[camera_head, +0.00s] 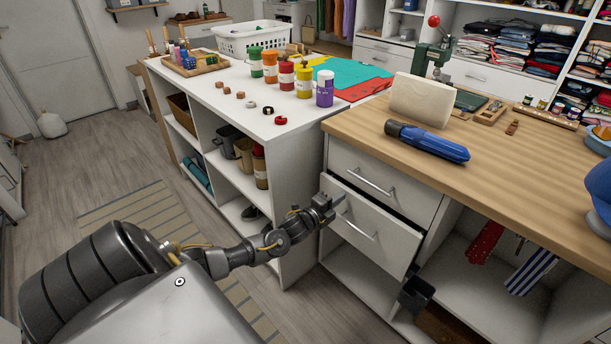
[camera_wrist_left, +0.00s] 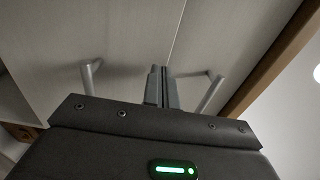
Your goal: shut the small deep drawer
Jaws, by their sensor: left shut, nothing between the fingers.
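The small deep drawer (camera_head: 369,232) is the white lower drawer under the wooden worktop. It stands pulled out a little, with a dark gap along its top edge. Its bar handle (camera_head: 356,225) is on the front. My left gripper (camera_head: 334,201) is shut and empty near the upper left part of the drawer front; I cannot tell whether it touches. In the left wrist view the closed fingertips (camera_wrist_left: 161,87) point at white panels, with metal handle parts (camera_wrist_left: 90,76) on both sides of them. My right gripper is not in view.
The upper drawer (camera_head: 384,180) looks shut. A blue tool (camera_head: 428,141) and a pale block (camera_head: 421,100) lie on the wooden worktop (camera_head: 500,180). Open cubbies with ties (camera_head: 485,243) are at right. A white shelf unit (camera_head: 299,160) stands left of the drawers.

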